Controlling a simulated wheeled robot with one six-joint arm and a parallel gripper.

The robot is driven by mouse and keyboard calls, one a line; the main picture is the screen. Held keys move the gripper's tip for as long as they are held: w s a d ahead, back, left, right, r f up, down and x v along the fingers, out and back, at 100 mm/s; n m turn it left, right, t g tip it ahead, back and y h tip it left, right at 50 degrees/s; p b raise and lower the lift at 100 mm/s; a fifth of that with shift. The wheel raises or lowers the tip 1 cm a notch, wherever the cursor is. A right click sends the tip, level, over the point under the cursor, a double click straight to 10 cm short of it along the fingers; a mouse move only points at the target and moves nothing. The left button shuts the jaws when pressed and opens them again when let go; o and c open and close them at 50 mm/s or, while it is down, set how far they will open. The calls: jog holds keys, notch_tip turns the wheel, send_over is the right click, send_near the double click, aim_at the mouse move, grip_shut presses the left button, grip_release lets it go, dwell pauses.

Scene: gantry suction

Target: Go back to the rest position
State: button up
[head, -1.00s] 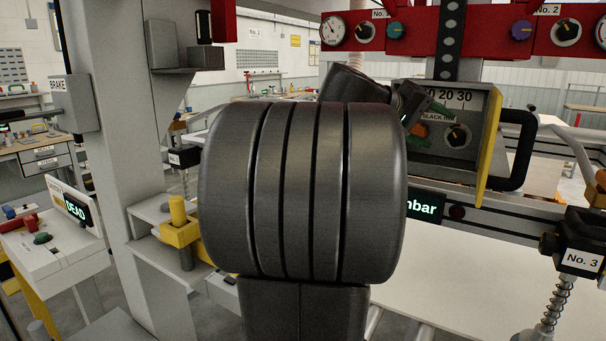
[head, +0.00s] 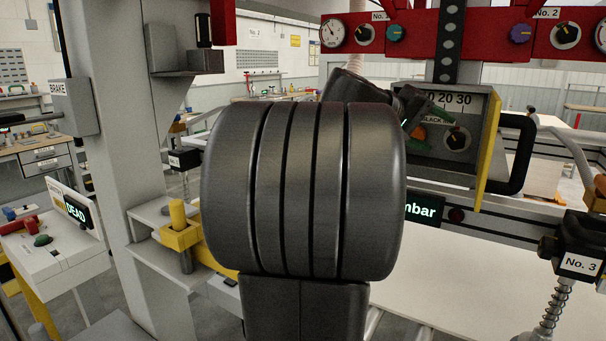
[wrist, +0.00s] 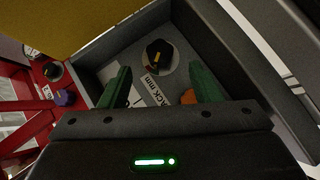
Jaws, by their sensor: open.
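My gripper (head: 424,112) is at the open front of a grey box with a yellow side plate (head: 487,150), right of centre in the head view. Its two green fingers are apart with nothing held between them; they also show in the wrist view (wrist: 162,82). A black knob (wrist: 158,56) and a label ending in "ack mm" lie beyond the fingers. An orange part (wrist: 189,96) is close to the right finger in the wrist view. Whether a finger touches it, I cannot tell. My dark arm hides the middle of the head view.
A red gantry panel (head: 400,14) with gauges and knobs spans the top right. A black handle (head: 520,150) projects beside the box. The No. 3 unit (head: 578,258) stands at lower right above a white sheet (head: 490,285). A grey column (head: 125,150) stands left.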

aim_at(453, 140)
jog(key=x, duration=0.5)
jog(key=shift+w+d+f+p, duration=0.1)
jog(key=shift+d+f+p, duration=0.05)
jog(key=shift+d+p, duration=0.15)
jog(key=shift+a, duration=0.1)
